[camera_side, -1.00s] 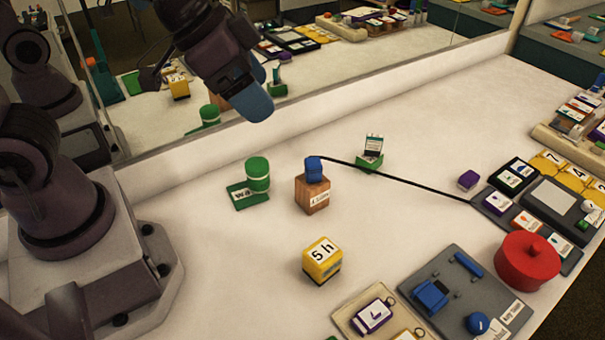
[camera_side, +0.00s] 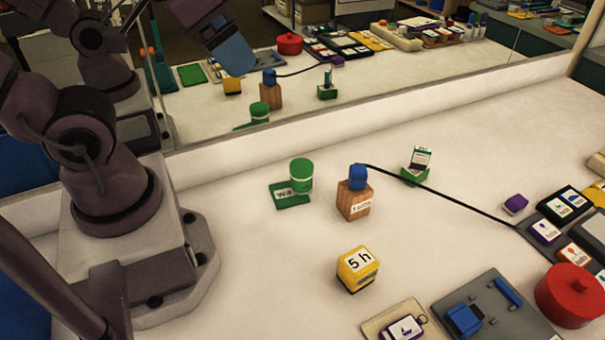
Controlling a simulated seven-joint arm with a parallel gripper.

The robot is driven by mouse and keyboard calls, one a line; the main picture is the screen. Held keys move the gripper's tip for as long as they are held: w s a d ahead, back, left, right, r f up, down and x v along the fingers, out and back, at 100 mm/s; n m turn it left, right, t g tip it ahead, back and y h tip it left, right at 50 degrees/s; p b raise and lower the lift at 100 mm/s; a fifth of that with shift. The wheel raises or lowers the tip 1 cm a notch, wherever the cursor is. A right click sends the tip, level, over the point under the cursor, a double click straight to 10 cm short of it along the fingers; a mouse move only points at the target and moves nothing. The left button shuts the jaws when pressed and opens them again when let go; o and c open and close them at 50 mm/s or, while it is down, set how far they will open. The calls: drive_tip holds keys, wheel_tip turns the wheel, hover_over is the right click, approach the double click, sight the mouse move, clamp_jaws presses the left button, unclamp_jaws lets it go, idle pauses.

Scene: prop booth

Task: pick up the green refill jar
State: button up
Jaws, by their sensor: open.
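The green refill jar (camera_side: 302,182) is a short green cylinder with a pale band below its lid. It stands upright at the right end of a flat green labelled block (camera_side: 289,201); I cannot tell if it is on it or against it. My gripper (camera_side: 233,54), with blue fingertips, hangs at the top left, in front of the mirror. It is open and empty, well above and apart from the jar. The gap between its fingers is hard to see from this side.
A wooden block (camera_side: 352,208) with a blue top (camera_side: 357,177) and a black cord (camera_side: 450,193) stands right of the jar. A yellow block (camera_side: 357,276) is nearer. A green card holder (camera_side: 414,174) is behind right. The mirror wall (camera_side: 400,108) runs along the back.

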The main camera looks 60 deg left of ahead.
drive_tip(key=shift+o, duration=0.5)
drive_tip(key=m+g+y, duration=0.6)
drive_tip(key=m+y, duration=0.7)
hover_over(302, 178)
drive_tip(key=s+d, duration=0.3)
drive_tip(key=d, duration=0.1)
wheel_tip(302, 178, down, 22)
drive_tip(key=f+m+t+y, duration=0.1)
drive_tip(key=f+m+t, duration=0.1)
drive_tip(key=f+m, duration=0.1)
drive_tip(key=f+m+t+y, duration=0.1)
drive_tip(key=f+m+t, duration=0.1)
drive_tip(key=f+m, duration=0.1)
drive_tip(key=f+m+t+y, duration=0.1)
drive_tip(key=f+m+t, duration=0.2)
drive_tip(key=f, duration=0.1)
drive_tip(key=shift+w+d+y, duration=0.2)
drive_tip(key=shift+w+y, duration=0.1)
drive_tip(key=shift+w, duration=0.1)
drive_tip(key=shift+w+a+m, duration=0.1)
drive_tip(key=shift+a+m, duration=0.15)
drive_tip(key=shift+m, duration=0.05)
drive_tip(key=x, duration=0.7)
drive_tip(key=shift+w+d+r, duration=0.1)
drive_tip(key=shift+w+r, duration=0.1)
drive_tip(key=shift+r, duration=0.05)
